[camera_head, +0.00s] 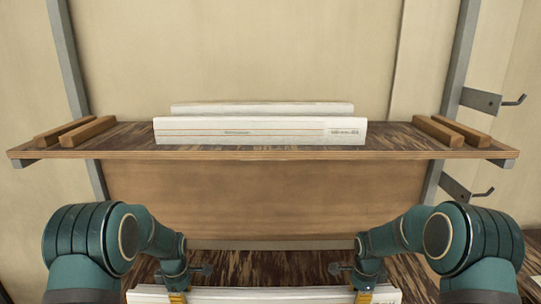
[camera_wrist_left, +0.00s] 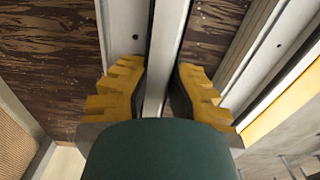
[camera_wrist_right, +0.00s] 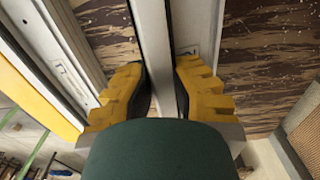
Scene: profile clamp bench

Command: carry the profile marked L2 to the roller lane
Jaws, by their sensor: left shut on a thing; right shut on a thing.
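A long white profile (camera_head: 270,297) lies across the bottom of the head view, level, on or just above the lower dark-streaked board; which I cannot tell. My left gripper (camera_head: 176,297) and right gripper (camera_head: 364,296) are on it near its two ends. In the left wrist view its upright web (camera_wrist_left: 165,50) runs between the yellow fingers. In the right wrist view the web (camera_wrist_right: 155,50) is likewise between the fingers. Both grippers are shut on it. A mark at its right end is too cut off to read, so I cannot confirm L2.
An upper shelf (camera_head: 400,142) holds two white profiles, the front one (camera_head: 260,131) before the rear one (camera_head: 260,107). Wooden blocks (camera_head: 88,130) and (camera_head: 438,130) stand at its ends. Hooks (camera_head: 490,101) project at the right. Further pale rails (camera_wrist_left: 250,55) run alongside the held profile.

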